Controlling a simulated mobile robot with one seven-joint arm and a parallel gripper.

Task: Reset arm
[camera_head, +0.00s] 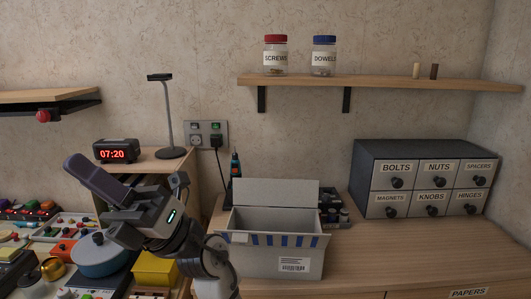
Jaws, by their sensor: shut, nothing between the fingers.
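My gripper (78,168) is at the left of the head view, held up in the air and tilted toward the upper left. Its dark fingers are together with nothing between them. It appears in front of the small wooden stand and above the cluttered left surface. My grey and black arm runs from it down to the bottom edge, left of an open grey box (275,266) with a blue striped edge. My arm hides part of the surface behind it.
A drawer cabinet (371,177) stands at the right on the wooden counter (390,258). A shelf (380,82) above holds two lidded jars. A clock (116,151) and lamp (168,115) stand behind my gripper. Several parts, including a yellow box (155,269), crowd the left.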

